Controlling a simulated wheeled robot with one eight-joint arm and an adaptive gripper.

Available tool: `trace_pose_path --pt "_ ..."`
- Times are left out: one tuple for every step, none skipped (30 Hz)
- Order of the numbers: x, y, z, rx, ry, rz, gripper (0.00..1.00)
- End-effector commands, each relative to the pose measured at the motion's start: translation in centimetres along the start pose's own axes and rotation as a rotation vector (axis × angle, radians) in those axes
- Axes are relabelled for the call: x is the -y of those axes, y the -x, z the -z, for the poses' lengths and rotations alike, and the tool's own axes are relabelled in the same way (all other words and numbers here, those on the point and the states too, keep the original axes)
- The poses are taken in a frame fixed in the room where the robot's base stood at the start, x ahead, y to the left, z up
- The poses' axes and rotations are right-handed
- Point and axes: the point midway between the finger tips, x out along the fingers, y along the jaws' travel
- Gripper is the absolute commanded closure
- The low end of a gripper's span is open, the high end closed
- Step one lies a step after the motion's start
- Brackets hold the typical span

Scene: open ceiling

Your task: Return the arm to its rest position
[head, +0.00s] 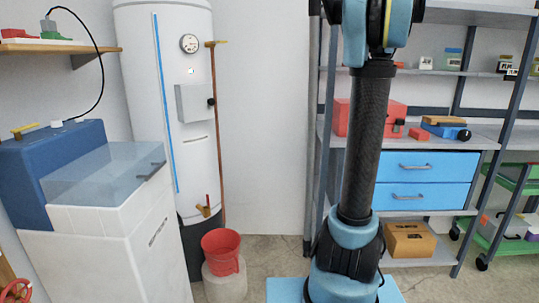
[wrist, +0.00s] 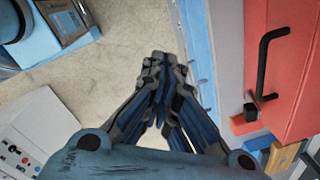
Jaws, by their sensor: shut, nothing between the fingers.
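My gripper (wrist: 162,80) shows in the wrist view with its fingers drawn together and nothing between them. It is over a stretch of bare floor, left of the blue drawer unit and the red toolbox. In the head view my arm stands upright right of centre, with a black tube and blue joints. The arm's upper end runs out of the top of that picture, and the gripper is not visible there.
A shelf holds a red toolbox (head: 362,119) above blue drawers (head: 420,180). A cardboard box (head: 409,240) sits below. A red bucket (head: 221,251) stands before a white water tank (head: 170,100). A blue and white cabinet (head: 95,215) is left. Floor between tank and shelf is mostly clear.

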Motion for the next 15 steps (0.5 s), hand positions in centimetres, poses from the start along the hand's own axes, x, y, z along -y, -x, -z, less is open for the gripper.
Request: trace_pose_path --pt "-1.9 -0.5 -0.7 0.002 0.081 0.005 1.00" --pt "-2.9 -0.9 -1.1 0.002 0.130 0.007 1.00" --pt "-4.2 -1.3 -1.5 0.003 0.197 0.011 1.00" --pt "-5.2 -1.7 -1.8 0.004 0.247 0.014 1.00" --pt "-6.2 -2.1 -2.0 0.004 0.295 0.016 1.00" --pt "-7.5 -2.6 -2.4 0.005 0.363 0.020 1.00" --pt "-8.5 -3.0 -2.6 0.005 0.412 0.023 1.00" --pt "-9.5 -3.5 -2.8 0.005 0.461 0.025 1.00" --pt "-10.8 -4.1 -3.1 0.005 0.528 0.029 1.00" --pt "-11.8 -4.5 -3.2 0.005 0.577 0.032 1.00" --pt "-12.8 -5.0 -3.4 0.005 0.627 0.036 1.00" --pt "-14.1 -5.7 -3.6 0.005 0.693 0.040 1.00" --pt "-15.1 -6.3 -3.7 0.004 0.743 0.043 1.00" --pt "-16.0 -6.8 -3.8 0.004 0.793 0.046 1.00" --pt "-17.3 -7.5 -3.9 0.003 0.859 0.050 1.00"
